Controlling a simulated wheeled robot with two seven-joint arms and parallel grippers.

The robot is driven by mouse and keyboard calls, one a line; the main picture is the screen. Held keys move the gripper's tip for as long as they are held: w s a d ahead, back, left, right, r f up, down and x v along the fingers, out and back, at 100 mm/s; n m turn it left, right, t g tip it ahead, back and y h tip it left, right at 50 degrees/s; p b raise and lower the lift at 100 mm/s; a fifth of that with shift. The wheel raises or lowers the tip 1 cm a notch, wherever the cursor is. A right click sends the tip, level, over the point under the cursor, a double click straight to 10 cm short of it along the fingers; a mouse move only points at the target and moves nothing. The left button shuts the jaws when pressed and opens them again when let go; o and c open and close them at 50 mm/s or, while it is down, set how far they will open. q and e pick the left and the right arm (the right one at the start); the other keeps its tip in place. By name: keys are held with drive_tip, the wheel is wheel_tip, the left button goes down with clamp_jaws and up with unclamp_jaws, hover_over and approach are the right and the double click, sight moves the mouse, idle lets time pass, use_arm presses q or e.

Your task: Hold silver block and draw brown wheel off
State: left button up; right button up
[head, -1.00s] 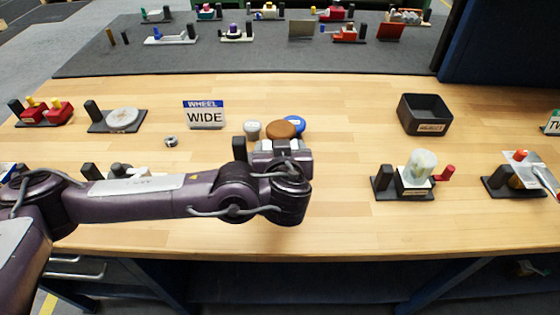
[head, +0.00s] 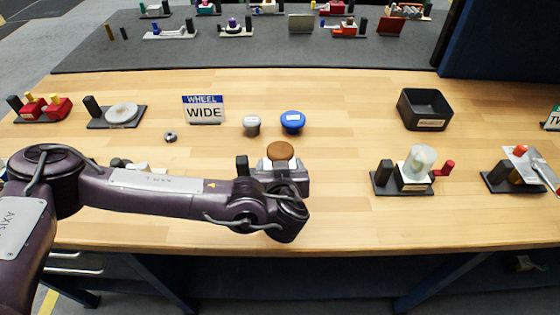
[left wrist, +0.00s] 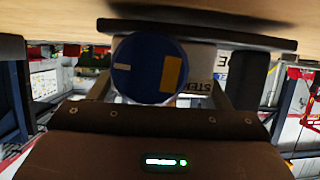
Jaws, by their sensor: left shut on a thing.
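The brown wheel (head: 281,151) sits on top of the silver block (head: 292,166) at the middle of the table in the head view. A black post (head: 242,165) stands at the block's left. My left gripper (head: 281,184) is shut on the silver block from the near side; my wrist hides its fingers and the lower block there. In the left wrist view, the left gripper (left wrist: 160,90) has a blue round face (left wrist: 148,68) between its fingers, in front of a pale body bearing a partly hidden label. My right gripper is out of view.
A grey knob (head: 252,125) and a blue knob (head: 292,121) stand behind the wheel, beside the WHEEL WIDE sign (head: 204,110). A black bin (head: 424,110) is back right. Another fixture (head: 417,170) stands right of my gripper, with clear table between.

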use_arm(q)
drive_tip(key=shift+s+f, duration=0.1)
drive_tip(key=shift+f, duration=0.55)
idle(1.2)
drive_tip(key=shift+r, duration=0.35)
idle(1.7)
drive_tip(key=o, duration=1.4)
drive_tip(key=v, duration=1.2)
drive_tip(key=shift+f, duration=0.1)
